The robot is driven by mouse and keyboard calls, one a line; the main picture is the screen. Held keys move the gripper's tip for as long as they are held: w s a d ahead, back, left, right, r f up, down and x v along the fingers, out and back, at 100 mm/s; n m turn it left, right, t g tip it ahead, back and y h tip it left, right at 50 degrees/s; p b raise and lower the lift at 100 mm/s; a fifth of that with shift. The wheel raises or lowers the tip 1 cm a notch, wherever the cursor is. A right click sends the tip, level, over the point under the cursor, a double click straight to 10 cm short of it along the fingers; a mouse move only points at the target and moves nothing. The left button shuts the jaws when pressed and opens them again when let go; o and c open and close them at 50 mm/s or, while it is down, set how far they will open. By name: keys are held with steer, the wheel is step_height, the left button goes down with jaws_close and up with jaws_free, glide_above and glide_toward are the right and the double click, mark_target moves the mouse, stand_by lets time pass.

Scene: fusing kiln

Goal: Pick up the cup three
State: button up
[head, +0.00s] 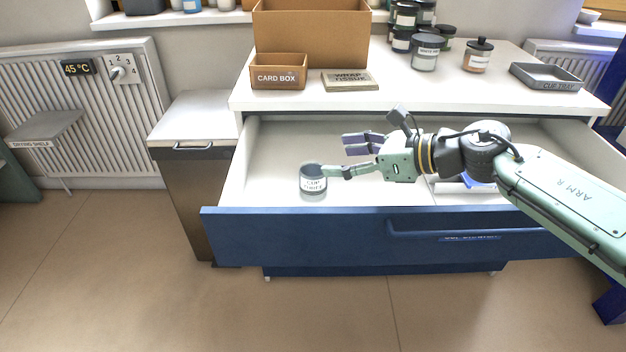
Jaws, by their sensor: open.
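Cup three (312,183) is a small grey cup with a white label, whose small print seems to read "CUP THREE". It stands upright inside the open blue drawer (300,232), left of the drawer's middle. My gripper (335,156) reaches in from the right and is open, its fingers pointing left. The nearer green finger ends at the cup's upper right edge; I cannot tell whether it touches. The farther purple-grey finger is behind and above, clear of the cup. Nothing is seen between the fingers.
The drawer's front wall and handle (465,232) stand before the cup. The counter above holds a card box (278,77), wrap tissue (350,80), several dark jars and a cup tray (546,82). A cabinet (195,122) stands left. The drawer floor behind the cup is clear.

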mark_target(313, 181)
step_height(313, 181, down, 4)
steer(key=shift+x, duration=3.95)
steer(key=shift+f, duration=0.1)
steer(key=shift+c, duration=0.4)
steer(key=c, duration=1.2)
